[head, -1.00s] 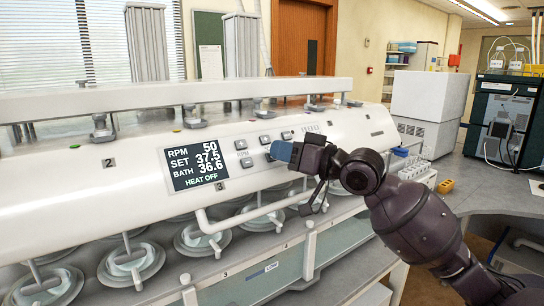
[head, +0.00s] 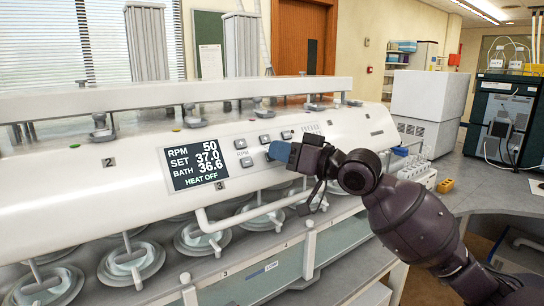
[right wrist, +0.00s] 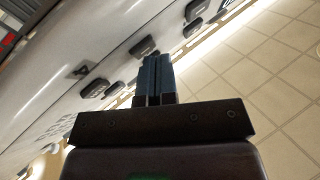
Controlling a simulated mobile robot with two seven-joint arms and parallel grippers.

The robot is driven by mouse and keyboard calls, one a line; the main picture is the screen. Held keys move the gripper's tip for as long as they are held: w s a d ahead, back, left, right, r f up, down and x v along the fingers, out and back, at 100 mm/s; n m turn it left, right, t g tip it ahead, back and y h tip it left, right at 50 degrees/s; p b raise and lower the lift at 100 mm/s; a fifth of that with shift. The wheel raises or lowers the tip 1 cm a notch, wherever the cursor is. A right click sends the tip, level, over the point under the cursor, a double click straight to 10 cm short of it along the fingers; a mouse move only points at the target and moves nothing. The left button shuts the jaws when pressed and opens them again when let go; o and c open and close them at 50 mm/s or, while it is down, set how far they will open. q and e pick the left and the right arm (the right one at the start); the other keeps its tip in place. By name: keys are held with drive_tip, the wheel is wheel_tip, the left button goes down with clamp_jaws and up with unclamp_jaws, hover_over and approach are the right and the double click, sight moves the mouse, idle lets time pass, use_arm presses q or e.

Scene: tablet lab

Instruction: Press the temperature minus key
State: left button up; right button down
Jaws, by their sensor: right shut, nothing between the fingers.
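The bath's control panel has a dark display (head: 197,163) reading RPM 50, SET 37.0, BATH 36.6 and HEAT OFF. Right of it are small grey keys: an RPM pair (head: 240,144), then another key (head: 264,139) above the spot where my fingers are. My right gripper (head: 272,151) is shut and empty, its blue fingertips at the panel, hiding what lies behind them. In the right wrist view the shut blue fingers (right wrist: 155,62) point at a dark key (right wrist: 145,47). I cannot tell whether they touch it. My left gripper is out of view.
More keys (right wrist: 95,88) lie close to the fingers in the right wrist view. A white pipe rail (head: 250,212) runs below the panel, and a long white bar (head: 180,95) runs above it. Bottle racks and a yellow item (head: 445,186) stand on the right bench.

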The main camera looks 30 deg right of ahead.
idle(0.5)
drive_tip(key=shift+s+r+p, duration=0.4)
drive_tip(key=shift+s+p, duration=0.2)
drive_tip(key=s+r, duration=0.1)
drive_tip(key=s+r+p, duration=0.1)
drive_tip(key=s, duration=0.2)
drive_tip(key=shift+d+r, duration=0.25)
drive_tip(key=shift+r, duration=0.15)
idle(0.8)
